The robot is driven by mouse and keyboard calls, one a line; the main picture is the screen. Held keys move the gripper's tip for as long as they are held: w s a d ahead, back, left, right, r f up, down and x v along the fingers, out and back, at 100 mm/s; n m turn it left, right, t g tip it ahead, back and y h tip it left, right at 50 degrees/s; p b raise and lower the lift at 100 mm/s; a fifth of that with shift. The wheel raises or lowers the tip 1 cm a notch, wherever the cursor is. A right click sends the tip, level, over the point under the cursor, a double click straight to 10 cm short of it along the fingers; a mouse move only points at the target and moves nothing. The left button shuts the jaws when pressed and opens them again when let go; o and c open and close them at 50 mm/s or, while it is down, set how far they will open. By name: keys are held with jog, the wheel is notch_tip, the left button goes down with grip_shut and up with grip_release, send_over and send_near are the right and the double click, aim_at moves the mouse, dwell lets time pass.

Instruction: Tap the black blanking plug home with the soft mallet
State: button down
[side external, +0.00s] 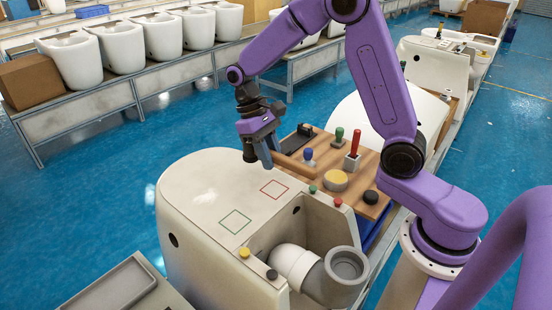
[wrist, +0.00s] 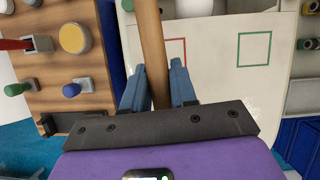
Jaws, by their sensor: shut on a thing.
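My gripper (side external: 270,151) is shut on the wooden handle of the mallet (side external: 295,166), above the white ceramic body (side external: 205,190). The handle points right and toward the camera; a dark block (side external: 249,151) at its other end looks like the head. In the wrist view the handle (wrist: 153,50) runs between the fingers (wrist: 158,92), and the head is hidden. The black blanking plug (side external: 272,275) sits on the near rim of the ceramic body, well away from my gripper. How deep it sits cannot be told.
A wooden tool board (side external: 325,165) with knobs is behind. The top with red and green square outlines is clear.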

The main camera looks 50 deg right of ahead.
jog(key=s+a+r+n+h, duration=0.1)
jog(key=s+a+r+n, duration=0.1)
jog(key=s+a, duration=0.6)
jog(key=s+a+r+n+h, duration=0.1)
jog(key=s+a+r+n, duration=0.2)
jog(key=s+a, duration=0.5)
jog(key=s, duration=0.6)
jog(key=shift+s+a, duration=0.2)
jog(key=shift+a, duration=0.2)
jog(key=shift+f, duration=0.15)
jog(key=shift+f+t, duration=0.3)
jog(key=shift+f, duration=0.95)
jog(key=shift+f, duration=0.2)
notch_tip(320, 180, down, 6)
jog(key=shift+r, duration=2.6)
